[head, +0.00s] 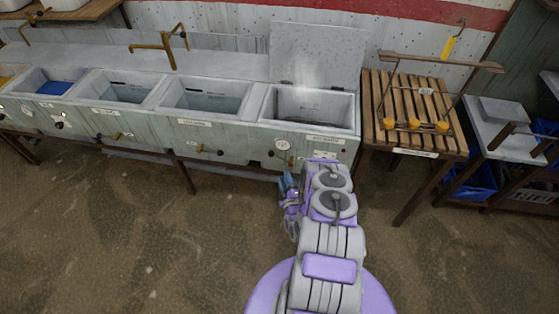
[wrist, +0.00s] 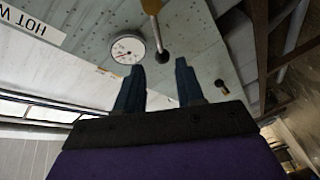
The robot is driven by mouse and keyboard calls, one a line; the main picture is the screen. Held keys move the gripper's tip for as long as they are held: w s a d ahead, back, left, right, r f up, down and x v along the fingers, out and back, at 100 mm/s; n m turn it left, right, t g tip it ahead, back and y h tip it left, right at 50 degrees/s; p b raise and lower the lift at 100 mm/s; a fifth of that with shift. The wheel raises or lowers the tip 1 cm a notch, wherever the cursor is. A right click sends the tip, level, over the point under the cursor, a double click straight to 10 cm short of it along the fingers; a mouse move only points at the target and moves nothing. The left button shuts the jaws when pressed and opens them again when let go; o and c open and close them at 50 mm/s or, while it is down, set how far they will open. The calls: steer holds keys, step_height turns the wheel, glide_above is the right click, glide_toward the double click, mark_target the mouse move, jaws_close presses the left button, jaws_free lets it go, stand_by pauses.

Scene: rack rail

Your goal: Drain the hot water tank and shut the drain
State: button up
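The hot water tank (head: 262,136) is the rightmost in the row, its lid (head: 318,52) raised and steam above its dark interior. A round white dial (head: 282,144) is on its front; the dial (wrist: 128,49) also shows in the wrist view beside a partly cropped "HOT W" label (wrist: 30,24). A brass lever with a dark ball end (wrist: 162,57) is just beyond my fingertips in the wrist view. My gripper (wrist: 158,75) is open and empty, low before the tank front (head: 285,183).
Other tanks (head: 180,130) stand to the left, with brass fittings on their fronts. A slatted wooden stand (head: 378,90) with a hanging frame and yellow pieces is right of the hot tank. Blue crates (head: 478,182) sit further right. The floor (head: 130,235) before the tanks is clear.

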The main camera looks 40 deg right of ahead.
mark_target(278, 157)
steer(key=b+x, duration=0.2)
steer(key=x, duration=0.9)
steer(key=shift+d, duration=0.1)
steer(key=shift+c, duration=0.5)
jaws_close()
steer(key=shift+f, duration=0.1)
stand_by(0.5)
